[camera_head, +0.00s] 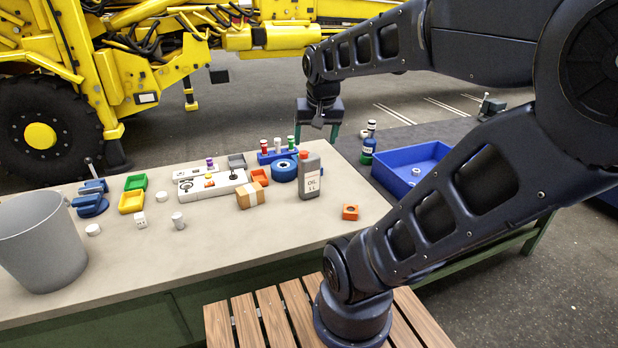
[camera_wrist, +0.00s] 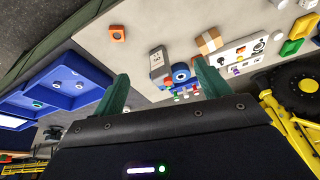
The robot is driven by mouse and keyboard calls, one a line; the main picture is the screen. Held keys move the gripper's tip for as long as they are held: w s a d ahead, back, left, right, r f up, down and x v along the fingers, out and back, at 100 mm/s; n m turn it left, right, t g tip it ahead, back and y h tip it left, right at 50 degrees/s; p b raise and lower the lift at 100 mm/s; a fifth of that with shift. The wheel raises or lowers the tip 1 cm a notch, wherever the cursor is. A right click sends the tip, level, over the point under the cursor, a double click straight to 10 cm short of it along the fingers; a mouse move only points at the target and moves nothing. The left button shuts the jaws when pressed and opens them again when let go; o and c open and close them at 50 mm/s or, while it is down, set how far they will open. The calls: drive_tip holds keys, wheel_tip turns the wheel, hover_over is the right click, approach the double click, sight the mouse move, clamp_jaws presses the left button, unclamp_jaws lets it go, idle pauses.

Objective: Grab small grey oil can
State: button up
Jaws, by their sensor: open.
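The small grey oil can (camera_head: 310,180) stands upright on the workbench, with a red cap and a label reading OIL. In the wrist view the oil can (camera_wrist: 158,66) shows beyond my fingers, between their tips in the picture. My gripper (camera_head: 319,128) is open and empty, held above the back right part of the bench, behind and above the can. The two green fingers of my gripper (camera_wrist: 162,85) are spread wide and apart from the can.
A grey bucket (camera_head: 40,245) stands far left.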

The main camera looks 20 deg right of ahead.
drive_tip(key=w+d+f+m+g+h, duration=0.15)
drive_tip(key=w+m, duration=0.25)
drive_tip(key=w, duration=0.4)
drive_tip(key=w+d+f+m+g, duration=0.15)
drive_tip(key=w+m, duration=0.25)
drive_tip(key=w, duration=0.4)
drive_tip(key=m+h, duration=0.2)
drive_tip(key=m, duration=0.4)
approach(309, 156)
drive_tip(key=shift+w+d+f+g+y, duration=0.1)
drive_tip(key=shift+w+d+g+y, duration=0.05)
drive_tip(key=shift+w+d, duration=0.15)
drive_tip(key=shift+w+d+f+g+y, duration=0.1)
drive_tip(key=shift+w+d+f+g, duration=0.1)
drive_tip(key=shift+d, duration=0.2)
drive_tip(key=shift+w+d+f, duration=0.15)
drive_tip(key=shift+w+f, duration=0.05)
drive_tip(key=shift+f, duration=0.3)
drive_tip(key=x, duration=0.4)
drive_tip(key=shift+d+f, duration=0.15)
drive_tip(key=shift+f, duration=0.25)
drive_tip(key=shift+a+x, duration=0.15)
drive_tip(key=shift+x, duration=1.2)
drive_tip(key=shift+a+x, duration=0.15)
drive_tip(key=shift+x, duration=1.15)
drive_tip(key=shift+s, duration=0.2)
clamp_jaws()
